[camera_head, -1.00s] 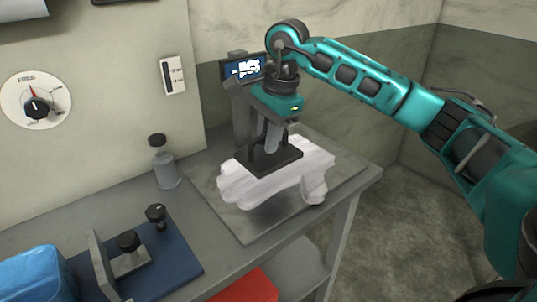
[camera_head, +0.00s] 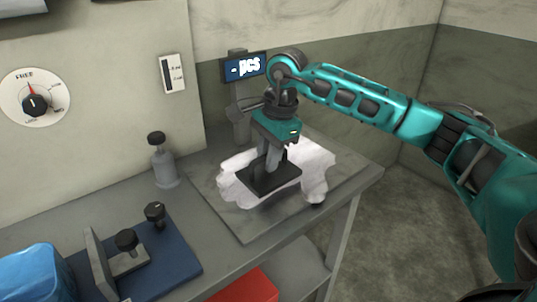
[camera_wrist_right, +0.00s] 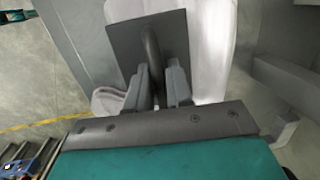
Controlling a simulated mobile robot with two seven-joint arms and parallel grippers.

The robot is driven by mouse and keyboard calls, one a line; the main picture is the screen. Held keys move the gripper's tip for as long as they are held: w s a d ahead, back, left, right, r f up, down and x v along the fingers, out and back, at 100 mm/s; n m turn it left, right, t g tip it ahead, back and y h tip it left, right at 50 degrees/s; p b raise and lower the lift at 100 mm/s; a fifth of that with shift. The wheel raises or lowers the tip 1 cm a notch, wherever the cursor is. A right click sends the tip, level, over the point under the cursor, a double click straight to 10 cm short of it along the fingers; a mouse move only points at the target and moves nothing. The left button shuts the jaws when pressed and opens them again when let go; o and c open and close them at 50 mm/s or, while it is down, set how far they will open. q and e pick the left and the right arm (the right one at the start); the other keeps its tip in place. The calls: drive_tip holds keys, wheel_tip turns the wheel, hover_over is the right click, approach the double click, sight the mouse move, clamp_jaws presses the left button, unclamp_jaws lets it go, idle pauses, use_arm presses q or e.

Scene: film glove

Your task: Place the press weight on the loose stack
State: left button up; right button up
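The press weight is a dark square plate (camera_head: 262,182) with an upright bar handle; it also shows in the right wrist view (camera_wrist_right: 125,40). My right gripper (camera_head: 273,158) is shut on its handle (camera_wrist_right: 151,50), with one finger on each side. The loose stack of white film gloves (camera_head: 312,172) lies on the grey scale plate (camera_head: 250,228). The weight is over the left-middle part of the stack and appears to rest on it; the contact is hidden. White glove also shows beside the plate in the wrist view (camera_wrist_right: 210,50). My left gripper is not in view.
A display (camera_head: 245,67) reading "- pcs" stands behind the stack. A grey bottle (camera_head: 163,165) with a black knob stands left of the scale. A blue mat (camera_head: 180,262) with knobbed fixtures and a blue bag (camera_head: 35,272) are at front left. A red bin (camera_head: 248,288) sits below.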

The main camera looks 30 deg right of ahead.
sight(278, 173)
drive_tip(key=o, duration=0.4)
drive_tip(key=shift+r, duration=0.1)
drive_tip(key=shift+r+p, duration=0.3)
drive_tip(key=shift+p, duration=0.05)
drive_tip(key=r, duration=0.4)
drive_tip(key=s+d+r, duration=0.1)
drive_tip(key=r, duration=0.7)
drive_tip(key=shift+s+d+p, duration=0.15)
drive_tip(key=shift+s+p, duration=0.15)
drive_tip(key=shift+p, duration=0.05)
drive_tip(key=shift+f, duration=0.1)
